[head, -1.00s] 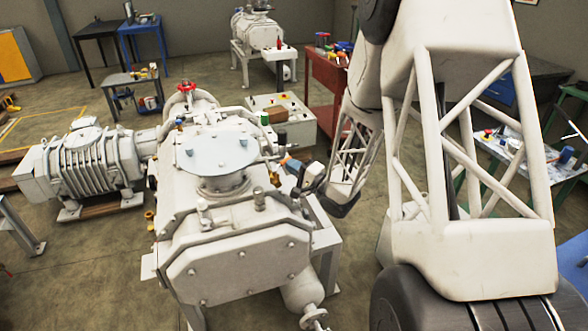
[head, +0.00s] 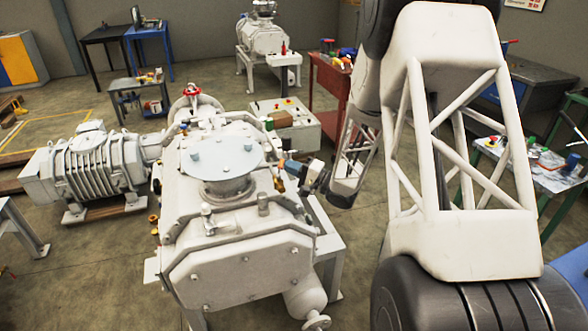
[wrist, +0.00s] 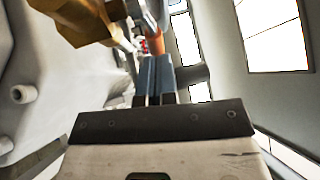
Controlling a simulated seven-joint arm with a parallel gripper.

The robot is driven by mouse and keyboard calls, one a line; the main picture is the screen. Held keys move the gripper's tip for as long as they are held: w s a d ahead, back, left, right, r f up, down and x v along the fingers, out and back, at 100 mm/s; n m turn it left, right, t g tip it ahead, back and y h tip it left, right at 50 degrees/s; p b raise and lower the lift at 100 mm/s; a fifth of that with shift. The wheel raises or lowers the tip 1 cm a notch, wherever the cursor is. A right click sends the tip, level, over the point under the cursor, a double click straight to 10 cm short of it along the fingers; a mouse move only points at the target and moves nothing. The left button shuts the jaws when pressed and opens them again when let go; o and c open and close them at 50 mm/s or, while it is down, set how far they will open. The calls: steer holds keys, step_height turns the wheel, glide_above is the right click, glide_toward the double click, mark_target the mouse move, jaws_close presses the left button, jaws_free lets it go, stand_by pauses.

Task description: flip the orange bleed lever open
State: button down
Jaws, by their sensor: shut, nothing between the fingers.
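The orange lever (wrist: 155,44) shows as a small orange piece just beyond the fingertips in the wrist view. Its full length and angle are hidden, and I cannot tell whether the fingers touch it. My gripper (wrist: 155,62) has its two blue-grey fingers together, with nothing between them. In the head view my gripper (head: 291,167) is at the right side of the large white vacuum pump (head: 235,265), close to its small side fittings. The lever is too small there to make out clearly.
A brass fitting (wrist: 85,22) is close at upper left in the wrist view. A dark grey cylinder (wrist: 191,75) sits just right of the fingers. The pump's pale wall fills the left. A red valve handle (head: 192,91) tops the pump's far end.

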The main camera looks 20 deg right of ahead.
mark_target(282, 160)
steer(key=shift+f+x, duration=0.15)
steer(key=shift+x, duration=0.6)
steer(key=shift+f+x, duration=0.15)
steer(key=shift+x, duration=0.55)
steer(key=shift+w, duration=0.15)
steer(key=shift+w+a+r, duration=0.15)
steer(key=shift+a+r, duration=0.05)
steer(key=shift+a, duration=0.1)
steer(key=shift+d, duration=0.15)
steer(key=d+f, duration=0.3)
steer(key=d, duration=1.1)
steer(key=shift+d+f, duration=0.1)
steer(key=shift+d, duration=0.05)
